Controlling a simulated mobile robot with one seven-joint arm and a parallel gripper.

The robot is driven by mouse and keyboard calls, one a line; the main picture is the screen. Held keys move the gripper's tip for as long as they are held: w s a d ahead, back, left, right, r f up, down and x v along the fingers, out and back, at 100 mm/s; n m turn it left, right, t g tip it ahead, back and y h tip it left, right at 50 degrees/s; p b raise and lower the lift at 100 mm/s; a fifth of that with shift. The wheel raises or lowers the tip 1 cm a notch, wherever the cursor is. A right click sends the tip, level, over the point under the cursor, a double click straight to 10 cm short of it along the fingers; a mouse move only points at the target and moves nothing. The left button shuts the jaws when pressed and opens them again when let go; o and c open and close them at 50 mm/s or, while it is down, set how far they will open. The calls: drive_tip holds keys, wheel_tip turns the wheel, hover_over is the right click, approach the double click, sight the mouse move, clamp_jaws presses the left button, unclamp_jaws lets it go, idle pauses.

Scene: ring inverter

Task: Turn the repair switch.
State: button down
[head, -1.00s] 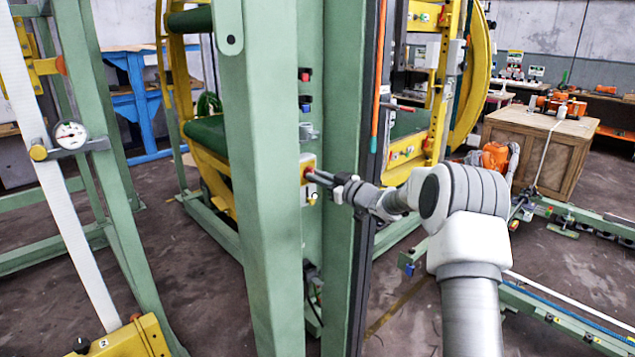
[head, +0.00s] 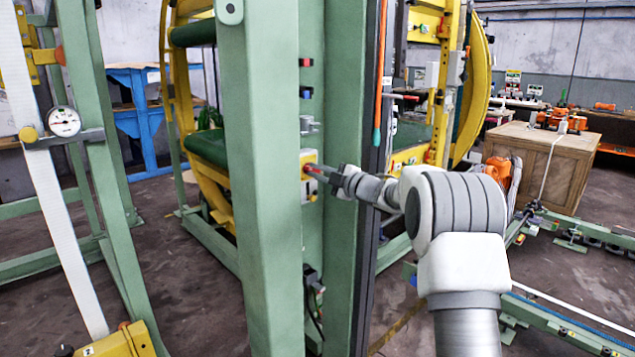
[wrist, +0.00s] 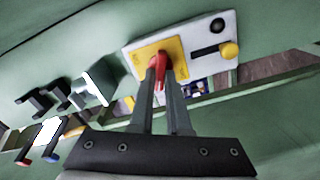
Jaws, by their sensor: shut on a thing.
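The red repair switch (wrist: 159,70) sits on a yellow plate (wrist: 145,56) on a light box, which is fixed to the green post. In the head view the yellow plate (head: 307,159) shows on the inner face of the post, with the switch largely hidden at the fingertips. My gripper (wrist: 162,84) is shut on the red switch, one finger on each side. It also shows in the head view (head: 315,172), reaching in from the right. The wrist view is rolled against the box. The switch's exact angle is hard to read.
On the same box are a black control (wrist: 208,50) and a yellow knob (wrist: 229,50). Red and blue knobs (head: 305,92) sit higher on the panel. A thick green post (head: 250,200) stands left of my gripper, and a wooden crate (head: 540,165) stands back right.

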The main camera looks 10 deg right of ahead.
drive_tip(key=n+b, duration=0.1)
drive_tip(key=n, duration=0.1)
drive_tip(key=n+b, duration=0.2)
drive_tip(key=shift+f+n, duration=0.2)
drive_tip(key=shift+n, duration=0.1)
drive_tip(key=shift+b, duration=0.35)
drive_tip(key=c, duration=0.9)
unclamp_jaws()
drive_tip(key=shift+r, duration=0.1)
drive_tip(key=shift+s, duration=0.1)
drive_tip(key=p+v, duration=0.2)
drive_tip(key=v, duration=1.5)
drive_tip(key=shift+s+d, duration=0.1)
drive_tip(key=shift+d, duration=0.05)
